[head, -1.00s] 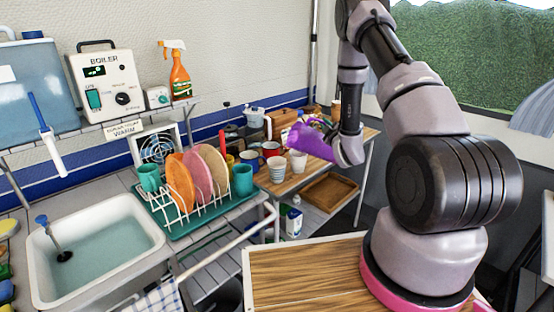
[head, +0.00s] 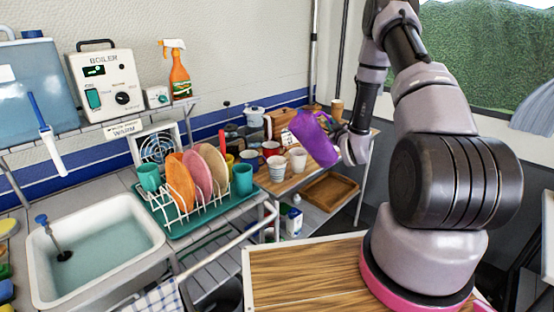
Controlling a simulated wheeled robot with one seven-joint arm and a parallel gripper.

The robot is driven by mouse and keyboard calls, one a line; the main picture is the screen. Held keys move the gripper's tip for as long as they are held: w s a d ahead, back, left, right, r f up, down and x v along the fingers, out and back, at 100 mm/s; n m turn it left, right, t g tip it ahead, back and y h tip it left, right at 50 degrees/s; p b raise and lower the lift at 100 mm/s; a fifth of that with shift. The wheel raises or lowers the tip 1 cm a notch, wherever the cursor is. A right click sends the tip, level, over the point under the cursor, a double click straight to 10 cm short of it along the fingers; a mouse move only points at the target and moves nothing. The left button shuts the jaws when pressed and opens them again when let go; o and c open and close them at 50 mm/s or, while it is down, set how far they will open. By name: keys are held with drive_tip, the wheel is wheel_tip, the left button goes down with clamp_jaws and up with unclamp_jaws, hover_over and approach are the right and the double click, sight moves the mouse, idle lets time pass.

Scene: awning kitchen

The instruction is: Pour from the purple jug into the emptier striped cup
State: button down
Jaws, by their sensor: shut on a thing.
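A purple jug (head: 314,138) is held up in the air by my gripper (head: 341,143), at the right part of the far wooden table. The jug is tilted, its upper end leaning to the left. My fingers are mostly hidden behind the jug and wrist. Below and left of the jug stand two pale cups, one (head: 277,168) with faint stripes and another (head: 298,159) just right of it. I cannot see inside either cup, so their fill levels do not show. No stream of liquid is visible.
Red mugs (head: 270,149) and a white-lidded pot (head: 254,116) stand behind the cups. A teal dish rack (head: 205,212) with plates is to the left, beside a sink (head: 95,254). A wooden tray (head: 330,189) lies on the shelf below.

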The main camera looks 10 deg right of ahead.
drive_tip(key=shift+d+r+m, duration=0.65)
drive_tip(key=shift+d+m, duration=0.05)
drive_tip(key=shift+d, duration=0.05)
drive_tip(key=shift+d+r+m, duration=0.15)
drive_tip(key=shift+d+m, duration=0.15)
drive_tip(key=shift+m, duration=0.3)
drive_tip(key=shift+d+r+m+p, duration=0.25)
drive_tip(key=shift+r+m, duration=0.15)
drive_tip(key=shift+m, duration=0.15)
drive_tip(key=shift+d+r+m+p, duration=0.2)
drive_tip(key=shift+r+m, duration=0.2)
drive_tip(key=shift+m, duration=0.15)
drive_tip(key=shift+w+f+m, duration=0.15)
drive_tip(key=shift+f+m, duration=0.15)
drive_tip(key=shift+m, duration=0.8)
